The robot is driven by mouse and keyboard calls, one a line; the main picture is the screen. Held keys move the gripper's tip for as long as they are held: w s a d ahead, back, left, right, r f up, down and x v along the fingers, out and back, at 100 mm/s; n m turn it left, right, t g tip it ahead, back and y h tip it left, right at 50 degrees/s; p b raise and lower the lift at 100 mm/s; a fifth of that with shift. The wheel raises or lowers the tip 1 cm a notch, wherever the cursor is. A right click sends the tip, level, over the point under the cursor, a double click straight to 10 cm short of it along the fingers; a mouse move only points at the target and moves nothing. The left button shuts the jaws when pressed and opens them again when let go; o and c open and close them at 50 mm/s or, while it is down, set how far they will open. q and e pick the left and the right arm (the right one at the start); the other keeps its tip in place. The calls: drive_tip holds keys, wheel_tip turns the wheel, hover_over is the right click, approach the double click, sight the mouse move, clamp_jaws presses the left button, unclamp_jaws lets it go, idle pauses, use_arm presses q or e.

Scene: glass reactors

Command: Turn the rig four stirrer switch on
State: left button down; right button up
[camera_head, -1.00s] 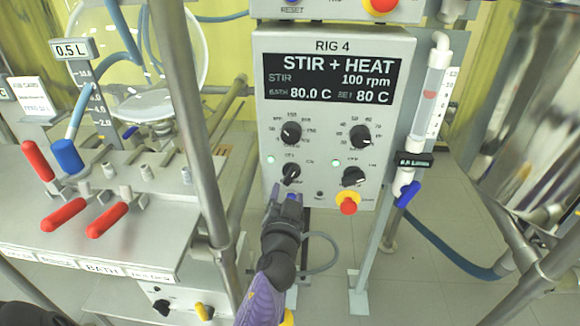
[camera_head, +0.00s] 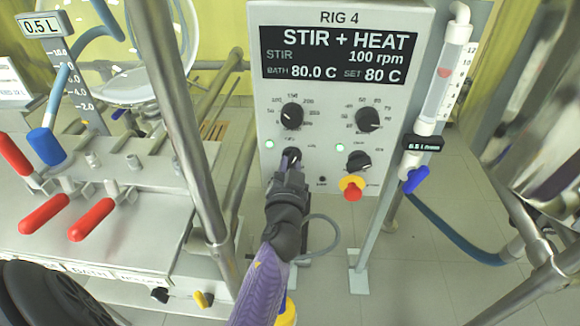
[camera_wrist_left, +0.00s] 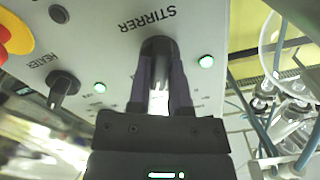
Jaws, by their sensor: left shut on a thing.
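The rig four panel (camera_head: 340,110) is a grey box labelled RIG 4; its display reads STIR + HEAT, 100 rpm, 80.0 C. The black stirrer switch (camera_head: 295,155) is at its lower left, beside a lit green lamp (camera_head: 269,144). My left gripper (camera_head: 287,164) is shut on this switch. In the left wrist view the switch (camera_wrist_left: 157,47) sits between the two fingers under the word STIRRER, its lower part hidden by them. The heater switch (camera_head: 359,161) is to its right with its own lit green lamp (camera_head: 340,147). My right gripper is not in view.
Two more knobs (camera_head: 292,115) (camera_head: 368,119) sit above the switches. A red and yellow stop button (camera_head: 352,188) is below the heater switch. A metal post (camera_head: 180,120) stands left of the panel. A bench with red-handled valves (camera_head: 45,214) is at left.

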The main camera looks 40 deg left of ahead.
use_arm(q)
drive_tip(key=shift+m, duration=3.6)
drive_tip(key=c, duration=0.5)
unclamp_jaws()
drive_tip(key=shift+c, duration=0.2)
